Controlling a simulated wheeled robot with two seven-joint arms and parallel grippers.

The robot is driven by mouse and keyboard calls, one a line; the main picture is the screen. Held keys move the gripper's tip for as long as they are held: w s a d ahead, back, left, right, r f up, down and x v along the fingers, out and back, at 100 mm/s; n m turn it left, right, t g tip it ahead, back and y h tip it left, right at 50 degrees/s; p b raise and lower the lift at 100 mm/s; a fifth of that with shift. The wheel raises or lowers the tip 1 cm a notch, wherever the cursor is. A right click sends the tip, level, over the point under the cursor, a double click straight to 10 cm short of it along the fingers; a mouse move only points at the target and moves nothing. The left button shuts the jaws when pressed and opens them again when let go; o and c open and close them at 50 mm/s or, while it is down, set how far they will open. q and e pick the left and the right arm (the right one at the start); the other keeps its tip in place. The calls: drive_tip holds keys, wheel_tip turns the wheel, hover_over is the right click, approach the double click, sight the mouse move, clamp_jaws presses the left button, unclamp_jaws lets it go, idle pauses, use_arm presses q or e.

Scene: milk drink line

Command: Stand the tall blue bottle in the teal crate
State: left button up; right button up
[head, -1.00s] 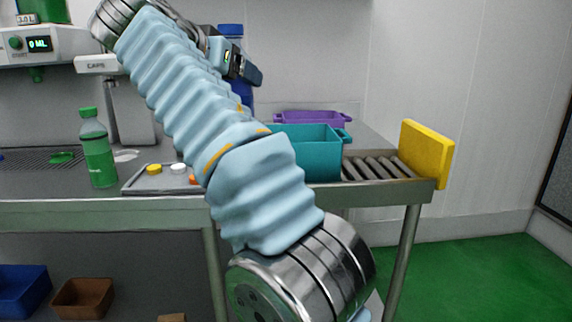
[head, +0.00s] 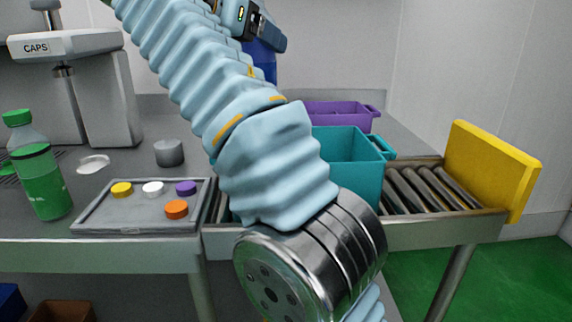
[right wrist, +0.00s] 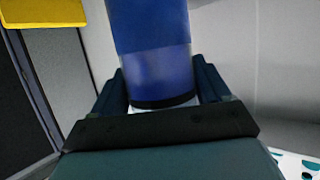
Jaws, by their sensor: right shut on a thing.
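The tall blue bottle (head: 262,58) shows in the head view behind my right arm, above the counter, mostly hidden by the arm. In the right wrist view the blue bottle (right wrist: 150,50) stands between the fingers. My right gripper (head: 268,38) is shut on it; the gripper also shows in the right wrist view (right wrist: 162,100). The teal crate (head: 358,170) sits on the rollers to the right of my arm, partly hidden by it. Its inside is only partly visible. The bottle is above and to the left of the crate in the picture. My left gripper is not in view.
A purple crate (head: 340,115) stands behind the teal one. A yellow block (head: 490,168) stands at the roller line's right end. A green bottle (head: 42,175), a tray of coloured caps (head: 100,212) and a grey cup (head: 169,152) are on the left. Bare rollers (head: 425,188) lie right of the teal crate.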

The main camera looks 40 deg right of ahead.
wheel_tip(320, 180, down, 12)
drive_tip(key=b, duration=0.5)
drive_tip(key=shift+f, duration=0.15)
drive_tip(key=shift+s+f+b, duration=0.1)
drive_tip(key=shift+f+b, duration=0.55)
drive_tip(key=shift+f, duration=1.85)
drive_tip(key=o, duration=1.5)
drive_tip(key=shift+c, duration=0.2)
drive_tip(key=v, duration=1.2)
